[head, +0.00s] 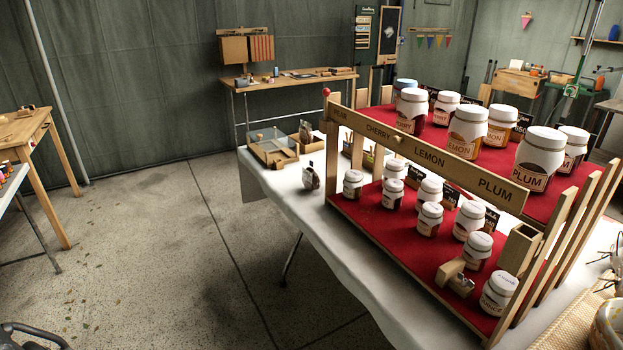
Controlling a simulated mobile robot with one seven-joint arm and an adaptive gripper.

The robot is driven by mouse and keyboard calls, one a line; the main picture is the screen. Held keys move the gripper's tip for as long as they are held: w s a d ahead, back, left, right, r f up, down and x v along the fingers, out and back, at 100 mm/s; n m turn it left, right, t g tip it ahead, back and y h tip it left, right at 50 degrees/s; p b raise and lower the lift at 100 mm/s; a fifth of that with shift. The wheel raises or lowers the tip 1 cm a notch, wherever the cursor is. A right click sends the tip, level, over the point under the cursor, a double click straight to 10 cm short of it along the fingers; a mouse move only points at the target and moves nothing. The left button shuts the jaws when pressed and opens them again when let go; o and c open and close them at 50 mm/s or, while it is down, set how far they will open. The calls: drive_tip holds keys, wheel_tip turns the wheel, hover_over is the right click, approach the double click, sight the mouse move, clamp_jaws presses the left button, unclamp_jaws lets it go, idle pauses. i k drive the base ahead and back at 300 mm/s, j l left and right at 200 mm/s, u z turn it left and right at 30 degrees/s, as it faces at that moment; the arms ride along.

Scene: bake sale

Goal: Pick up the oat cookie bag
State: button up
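A small brown-and-white packet (309,178), possibly a bag, stands near the left edge of the white-covered table (290,190), just left of the jar rack. Its label is too small to read, so I cannot tell whether it is the oat cookie bag. Another small dark item (305,131) stands farther back, beside a wooden tray; it is too small to identify. My gripper cannot be made out in this view.
A red-covered wooden rack (380,232) with several white-lidded jars on two levels fills the table's right side. A wooden tray (272,148) with glass sits at the table's far left corner. A dark curved thing (30,330) shows bottom left.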

sight(310, 177)
drive_tip(key=z, duration=3.3)
drive_tip(key=k, duration=0.2)
drive_tip(key=k+u, duration=0.3)
drive_tip(key=k+j+u, duration=0.1)
drive_tip(key=u, duration=0.25)
drive_tip(key=j+u, duration=0.4)
drive_tip(key=k+j+u, duration=0.1)
drive_tip(key=j+u, duration=0.3)
drive_tip(key=i+j, duration=0.1)
drive_tip(key=j, duration=0.45)
drive_tip(key=i+j, duration=0.1)
drive_tip(key=j, duration=0.5)
